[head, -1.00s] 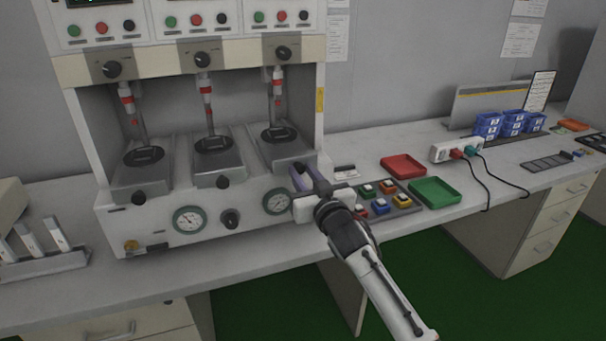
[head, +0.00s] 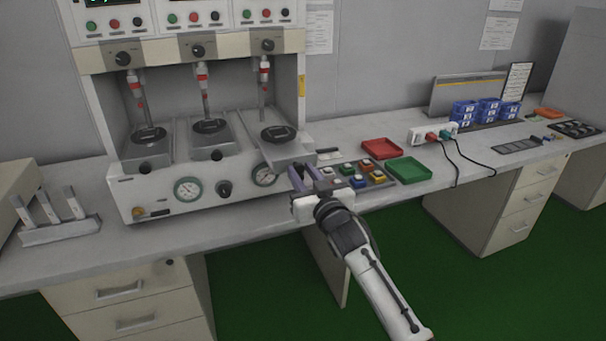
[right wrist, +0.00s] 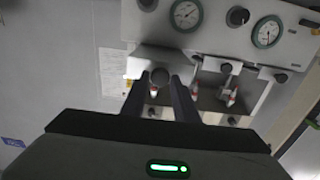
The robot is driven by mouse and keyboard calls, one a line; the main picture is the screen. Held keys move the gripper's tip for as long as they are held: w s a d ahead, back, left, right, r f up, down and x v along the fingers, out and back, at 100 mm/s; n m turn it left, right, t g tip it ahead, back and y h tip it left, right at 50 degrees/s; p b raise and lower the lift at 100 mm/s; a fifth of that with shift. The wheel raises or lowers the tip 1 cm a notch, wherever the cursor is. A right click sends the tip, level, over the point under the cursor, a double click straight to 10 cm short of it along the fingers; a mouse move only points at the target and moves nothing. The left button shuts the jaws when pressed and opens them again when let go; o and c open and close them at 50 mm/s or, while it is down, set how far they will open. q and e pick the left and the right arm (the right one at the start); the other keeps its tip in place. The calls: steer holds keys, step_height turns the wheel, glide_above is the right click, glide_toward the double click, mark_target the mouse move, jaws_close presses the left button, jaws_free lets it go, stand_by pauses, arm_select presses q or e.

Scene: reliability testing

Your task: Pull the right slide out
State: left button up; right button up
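The right slide (head: 290,152) of the white test machine is a grey tray with a dark oval plate on top. It juts out farther than the middle slide (head: 214,147) and the left slide (head: 147,156). My right gripper (head: 300,178) is at its front end, its fingers on either side of the slide's round knob. The right wrist view shows this dark knob (right wrist: 160,75) between the fingertips (right wrist: 159,82); the gripper looks shut on it. In the head view the gripper hides the knob. My left gripper is not in view.
The machine's gauges (head: 188,189) sit below the slides. A white rack (head: 58,228) stands at the left. Floor in front of the table is clear.

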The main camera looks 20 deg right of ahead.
steer(key=shift+o, duration=1.4)
steer(key=shift+s, duration=0.15)
steer(key=s, duration=1)
steer(key=shift+d, duration=0.15)
steer(key=s+a+f+n+g+y, duration=0.1)
steer(key=s+f+g, duration=0.1)
steer(key=s+f, duration=0.65)
steer(key=s+a+f+g, duration=0.25)
steer(key=s+f, duration=0.25)
steer(key=f, duration=0.6)
steer(key=s+a+f+g, duration=0.1)
steer(key=s+f+g, duration=0.1)
steer(key=s+f, duration=0.4)
steer(key=s+f+g, duration=0.3)
steer(key=s+f, duration=0.3)
steer(key=s, duration=0.7)
steer(key=shift+s+a+f+n+y, duration=0.3)
steer(key=shift+s+a+y, duration=0.05)
steer(key=shift+a+y, duration=0.05)
